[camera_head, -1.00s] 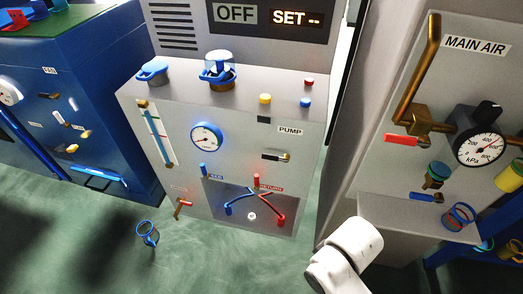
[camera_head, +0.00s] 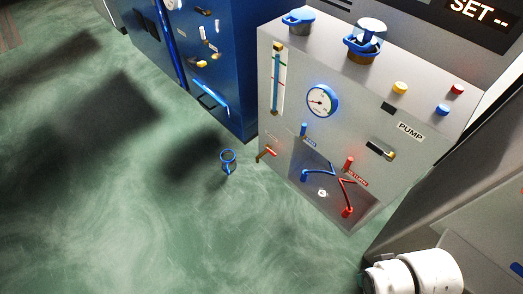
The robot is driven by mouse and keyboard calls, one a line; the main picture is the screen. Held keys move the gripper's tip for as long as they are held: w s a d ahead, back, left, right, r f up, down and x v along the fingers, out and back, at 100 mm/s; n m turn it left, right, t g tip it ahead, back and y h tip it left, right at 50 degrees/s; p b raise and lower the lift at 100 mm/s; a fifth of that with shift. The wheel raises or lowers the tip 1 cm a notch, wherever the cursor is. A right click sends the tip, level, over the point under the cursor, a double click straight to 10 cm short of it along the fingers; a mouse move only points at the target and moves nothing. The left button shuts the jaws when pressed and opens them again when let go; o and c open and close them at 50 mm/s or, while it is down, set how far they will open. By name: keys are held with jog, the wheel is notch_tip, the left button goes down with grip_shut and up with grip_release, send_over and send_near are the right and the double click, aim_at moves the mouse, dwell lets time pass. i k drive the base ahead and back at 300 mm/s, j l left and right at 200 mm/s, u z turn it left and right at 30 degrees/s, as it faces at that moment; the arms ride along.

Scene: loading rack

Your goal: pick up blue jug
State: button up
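A small blue jug (camera_head: 228,160) stands on the green floor in the middle of the head view. It has a blue rim and a dark inside, and it sits left of the lower front of the grey pump cabinet, apart from it. Part of my white arm (camera_head: 412,274) shows at the bottom right, well away from the jug. My gripper is not in the picture.
The grey pump cabinet (camera_head: 345,125) with gauge, levers and hoses stands right of the jug. A blue cabinet (camera_head: 215,70) stands behind it. A grey unit (camera_head: 450,225) is at the right. Open green floor (camera_head: 120,210) lies left and in front of the jug.

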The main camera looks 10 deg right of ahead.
aim_at(228, 157)
jog(key=i+j+z, duration=0.15)
jog(key=i+j, duration=0.35)
jog(key=i+j+z, duration=0.15)
jog(key=i+j, duration=0.4)
jog(key=i+j+z, duration=0.15)
jog(key=i+j, duration=0.3)
jog(key=j, duration=0.25)
jog(key=i+j, duration=0.15)
jog(key=i, duration=0.15)
jog(key=i+j+z, duration=0.1)
jog(key=i, duration=0.2)
